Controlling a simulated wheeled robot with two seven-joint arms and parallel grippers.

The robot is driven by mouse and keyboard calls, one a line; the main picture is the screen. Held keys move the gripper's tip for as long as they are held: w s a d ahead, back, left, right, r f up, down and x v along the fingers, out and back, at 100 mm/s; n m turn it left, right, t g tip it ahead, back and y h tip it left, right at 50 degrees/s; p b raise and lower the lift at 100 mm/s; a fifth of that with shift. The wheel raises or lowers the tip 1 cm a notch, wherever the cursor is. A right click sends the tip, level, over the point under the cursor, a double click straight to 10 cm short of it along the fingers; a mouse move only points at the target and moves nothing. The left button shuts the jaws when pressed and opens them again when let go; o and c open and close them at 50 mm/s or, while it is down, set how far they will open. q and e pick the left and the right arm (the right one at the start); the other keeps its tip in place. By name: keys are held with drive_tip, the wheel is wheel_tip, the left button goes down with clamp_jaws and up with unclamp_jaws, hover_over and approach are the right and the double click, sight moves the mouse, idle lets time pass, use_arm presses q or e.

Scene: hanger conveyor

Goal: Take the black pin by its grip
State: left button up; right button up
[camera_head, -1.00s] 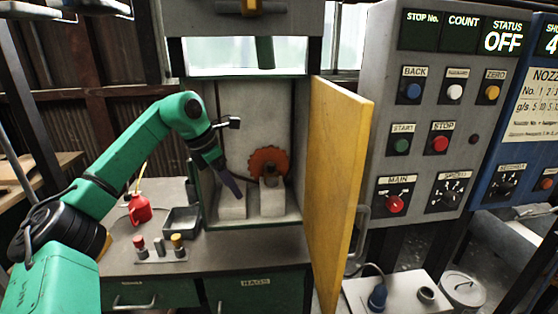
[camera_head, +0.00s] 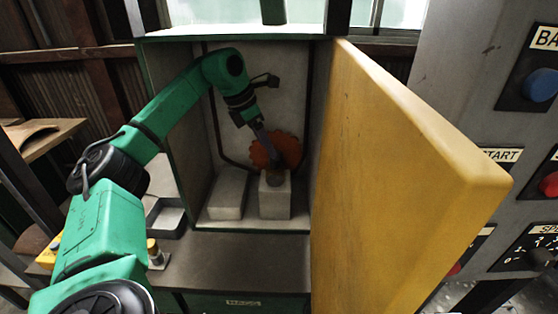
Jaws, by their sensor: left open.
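My left gripper (camera_head: 275,163) is inside the open cabinet, over the right pale block (camera_head: 274,202) and in front of a toothed orange-brown disc (camera_head: 288,148). It is open, with its tips pointing down. A small dark brownish piece (camera_head: 276,178) sits on top of that block, right at the fingertips. I cannot tell whether this is the black pin, or whether the fingers touch it. The pin's grip cannot be made out. My right gripper is not in view.
The yellow door (camera_head: 400,170) stands open to the right of the cabinet. A second pale block (camera_head: 228,195) stands left of the first. A grey tray (camera_head: 167,218) is on the bench outside. A control panel (camera_head: 455,80) is at the far right.

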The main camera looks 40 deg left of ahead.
use_arm(q)
drive_tip(key=x, duration=0.5)
drive_tip(key=shift+s+f+p, duration=0.15)
drive_tip(key=shift+f+p, duration=0.15)
drive_tip(key=shift+p, duration=0.05)
drive_tip(key=shift+f, duration=0.3)
drive_tip(key=shift+c, duration=0.4)
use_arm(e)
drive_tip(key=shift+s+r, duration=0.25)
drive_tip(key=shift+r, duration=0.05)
use_arm(q)
clamp_jaws()
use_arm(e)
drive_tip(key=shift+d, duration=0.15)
use_arm(q)
drive_tip(key=shift+r, duration=0.15)
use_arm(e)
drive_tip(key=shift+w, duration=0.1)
